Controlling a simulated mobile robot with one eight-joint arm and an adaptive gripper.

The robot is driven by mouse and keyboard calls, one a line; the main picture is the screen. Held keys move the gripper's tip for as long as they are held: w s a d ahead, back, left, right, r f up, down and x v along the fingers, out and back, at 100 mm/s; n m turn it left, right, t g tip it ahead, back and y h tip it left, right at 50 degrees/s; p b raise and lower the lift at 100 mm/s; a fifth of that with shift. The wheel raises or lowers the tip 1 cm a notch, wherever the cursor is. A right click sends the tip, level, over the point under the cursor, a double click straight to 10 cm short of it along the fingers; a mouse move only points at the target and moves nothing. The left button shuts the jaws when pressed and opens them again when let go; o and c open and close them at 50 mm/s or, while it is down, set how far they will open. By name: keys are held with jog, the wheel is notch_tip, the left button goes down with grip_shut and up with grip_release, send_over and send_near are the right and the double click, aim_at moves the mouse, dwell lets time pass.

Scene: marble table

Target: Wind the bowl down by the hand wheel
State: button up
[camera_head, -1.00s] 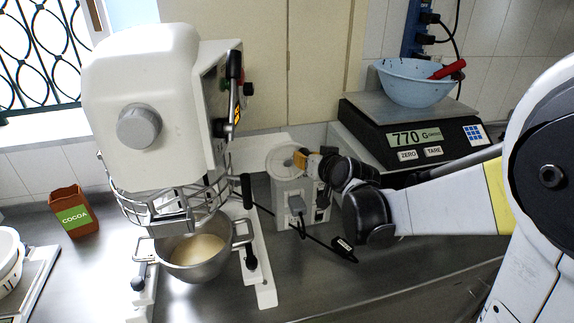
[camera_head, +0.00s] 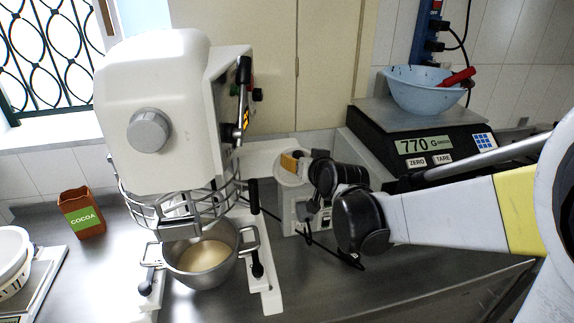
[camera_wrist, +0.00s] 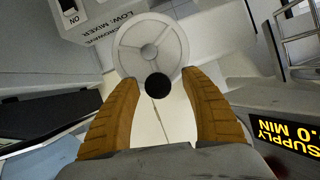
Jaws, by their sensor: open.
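The steel bowl (camera_head: 203,262) holds pale batter and sits under the wire guard of the white stand mixer (camera_head: 160,90). The pale hand wheel (camera_head: 281,178) is right of the mixer, partly hidden by my gripper (camera_head: 291,160). In the wrist view the hand wheel (camera_wrist: 150,28) shows its spokes and a round black knob (camera_wrist: 158,86) at its near rim. My gripper (camera_wrist: 153,78) is open, with its orange-brown fingers on either side of the knob. I see gaps between the fingers and the knob; its depth between them is hard to tell.
A scale (camera_head: 425,140) bearing a blue bowl (camera_head: 420,92) stands behind my arm at the right. A cocoa box (camera_head: 82,213) stands left of the mixer. A dark cable (camera_head: 335,252) lies on the steel counter near the wheel's housing. The counter's front right is clear.

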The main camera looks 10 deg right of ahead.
jog(key=p+v, duration=0.3)
jog(key=v, duration=0.4)
dwell(0.3)
jog(key=s+f+g+b, duration=0.3)
jog(key=s+f, duration=0.3)
jog(key=s, duration=0.5)
jog(key=s+f+n+g+h+b, duration=0.1)
jog(key=s+f+g+b, duration=0.2)
jog(key=s, duration=0.9)
notch_tip(320, 180, down, 3)
jog(key=shift+s+a+r+g+b, duration=0.1)
jog(key=shift+s+a+g+b, duration=0.15)
jog(key=shift+b, duration=0.5)
jog(key=shift+w, duration=0.15)
jog(key=shift+c, duration=0.4)
